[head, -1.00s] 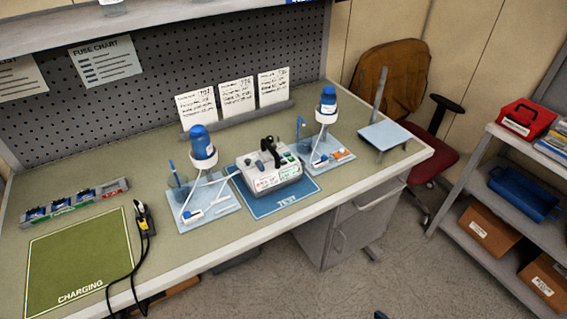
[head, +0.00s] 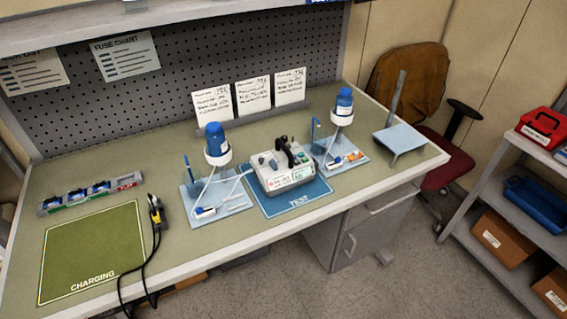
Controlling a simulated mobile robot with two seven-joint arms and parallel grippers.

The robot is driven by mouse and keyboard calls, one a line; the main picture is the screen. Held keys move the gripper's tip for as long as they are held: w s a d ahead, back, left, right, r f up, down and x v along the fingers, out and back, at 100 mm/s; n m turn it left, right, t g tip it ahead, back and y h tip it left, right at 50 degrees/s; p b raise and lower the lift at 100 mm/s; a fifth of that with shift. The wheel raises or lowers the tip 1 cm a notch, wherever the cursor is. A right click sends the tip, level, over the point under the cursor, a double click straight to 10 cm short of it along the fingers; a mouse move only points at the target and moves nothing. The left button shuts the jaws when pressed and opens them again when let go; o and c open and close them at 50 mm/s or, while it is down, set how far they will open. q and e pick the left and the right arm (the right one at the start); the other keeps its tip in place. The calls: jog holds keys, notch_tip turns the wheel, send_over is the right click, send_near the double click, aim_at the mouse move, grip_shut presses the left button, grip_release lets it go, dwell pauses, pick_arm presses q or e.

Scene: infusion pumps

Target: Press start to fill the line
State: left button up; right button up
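The infusion pump (head: 280,172) is a pale box with a dark handle on top and a red-marked and a green-marked label on its front. It sits on the blue TEST mat (head: 297,202). A stand with a blue bottle (head: 217,144) is left of the pump, and a second stand with a blue bottle (head: 343,106) is right of it. Pale lines run from the left stand toward the pump. The fluid in the lines is too small to make out. Neither of my grippers is in view.
A green CHARGING mat (head: 95,252) lies at the left, with a yellow-black plug (head: 156,212) and cable beside it. A strip of fuses (head: 90,194) lies behind. An empty pale stand (head: 399,138) is at the right end. A chair (head: 410,85) and shelf (head: 500,205) stand beyond the bench.

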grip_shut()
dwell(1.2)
